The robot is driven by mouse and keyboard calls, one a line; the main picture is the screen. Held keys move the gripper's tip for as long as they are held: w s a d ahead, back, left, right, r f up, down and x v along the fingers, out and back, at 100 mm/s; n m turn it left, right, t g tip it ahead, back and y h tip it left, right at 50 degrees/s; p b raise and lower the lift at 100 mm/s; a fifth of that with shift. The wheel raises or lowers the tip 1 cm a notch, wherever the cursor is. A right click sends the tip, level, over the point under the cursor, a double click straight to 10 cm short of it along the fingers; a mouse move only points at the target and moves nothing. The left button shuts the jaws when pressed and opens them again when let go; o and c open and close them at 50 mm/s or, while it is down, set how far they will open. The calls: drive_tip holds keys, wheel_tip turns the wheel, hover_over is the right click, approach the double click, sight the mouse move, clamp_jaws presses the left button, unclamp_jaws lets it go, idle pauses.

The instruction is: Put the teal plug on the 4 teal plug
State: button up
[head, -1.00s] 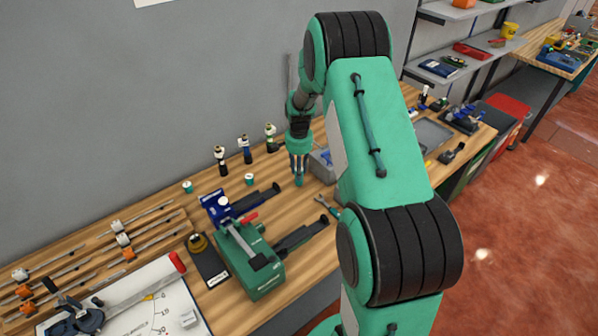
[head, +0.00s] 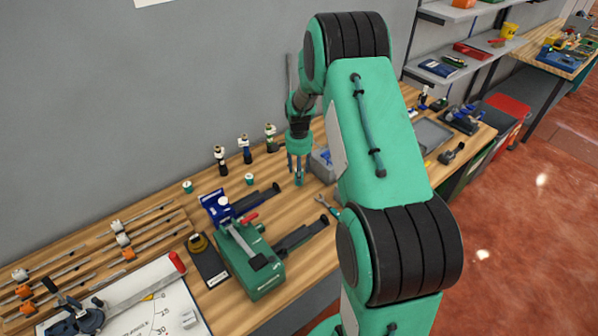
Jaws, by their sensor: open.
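Two small teal-and-white plugs stand on the wooden bench in the head view. One teal plug (head: 187,187) is at the left by the wall. The other teal plug (head: 249,179) stands in front of the row of dark bottles. My gripper (head: 299,182) points down over the bench, to the right of the second plug and apart from it. Its fingers are open, and I see nothing between them. Any number or label on the plugs is too small to read.
A green press-like device with a blue head (head: 262,262) stands in front of the plugs. Several dark bottles with white tops (head: 245,150) line the wall. A grey bin (head: 322,166) is close to the right of my gripper. Rods on a rack (head: 122,238) lie at left.

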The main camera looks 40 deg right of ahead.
wheel_tip(320, 180, up, 12)
drive_tip(key=shift+p, duration=0.4)
drive_tip(key=shift+r, duration=0.1)
idle(0.4)
drive_tip(key=s+a+r+n+t, duration=0.1)
drive_tip(key=s+a+r+n, duration=0.3)
drive_tip(key=a+r, duration=0.55)
drive_tip(key=s+a+r+n+t, duration=0.1)
drive_tip(key=s+a+r+n, duration=0.1)
drive_tip(key=s+a+r, duration=0.7)
drive_tip(key=s+a+r+n+t, duration=0.1)
drive_tip(key=s+a+r+n, duration=0.2)
drive_tip(key=s+a, duration=0.3)
drive_tip(key=s+a+r+n+t, duration=0.2)
drive_tip(key=s+a+r+n, duration=0.2)
drive_tip(key=s, duration=1)
drive_tip(key=a, duration=0.3)
drive_tip(key=shift+a+r+t, duration=0.2)
drive_tip(key=shift+a+t, duration=0.05)
drive_tip(key=shift+t, duration=0.05)
